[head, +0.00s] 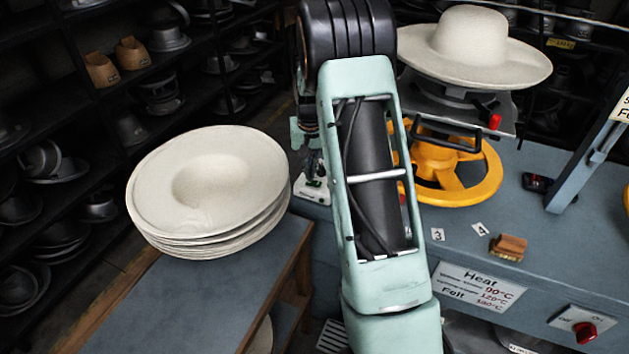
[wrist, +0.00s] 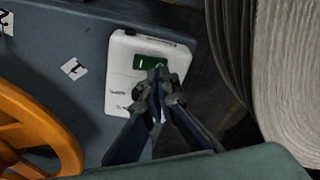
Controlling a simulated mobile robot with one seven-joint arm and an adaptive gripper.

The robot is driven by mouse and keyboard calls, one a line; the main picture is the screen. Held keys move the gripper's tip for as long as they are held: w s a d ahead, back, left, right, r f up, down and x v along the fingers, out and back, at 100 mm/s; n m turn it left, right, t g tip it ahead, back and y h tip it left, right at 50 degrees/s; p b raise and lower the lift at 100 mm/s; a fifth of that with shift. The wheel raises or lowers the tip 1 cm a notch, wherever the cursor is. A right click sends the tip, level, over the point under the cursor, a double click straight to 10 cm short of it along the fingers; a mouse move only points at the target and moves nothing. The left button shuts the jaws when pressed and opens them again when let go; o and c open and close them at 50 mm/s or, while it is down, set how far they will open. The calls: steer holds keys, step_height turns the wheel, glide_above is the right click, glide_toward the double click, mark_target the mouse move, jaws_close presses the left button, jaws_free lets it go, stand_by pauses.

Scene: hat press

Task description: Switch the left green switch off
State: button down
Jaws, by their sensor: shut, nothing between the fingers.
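A white switch box (wrist: 122,75) is fixed to the blue-grey machine surface in the wrist view. A green switch (wrist: 147,62) with white marks sits near its top end. My gripper (wrist: 157,78) is shut and empty, its fingertips over the box just by the lower right edge of the green switch. I cannot tell whether they touch it. The fingers hide part of the box below the switch. In the head view the white box (head: 314,190) shows only partly, left of my arm, and my arm hides much of that area.
A stack of pale felt hats (head: 210,190) stands on a bench to the left, close to the box. A yellow wheel (head: 482,180) and a hat on the press (head: 475,50) are to the right. A wooden block (head: 508,247) and a red knob (head: 585,332) are at the right.

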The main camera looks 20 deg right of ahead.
mark_target(310, 182)
steer(key=shift+r+p, duration=1.25)
steer(key=shift+r, duration=1.3)
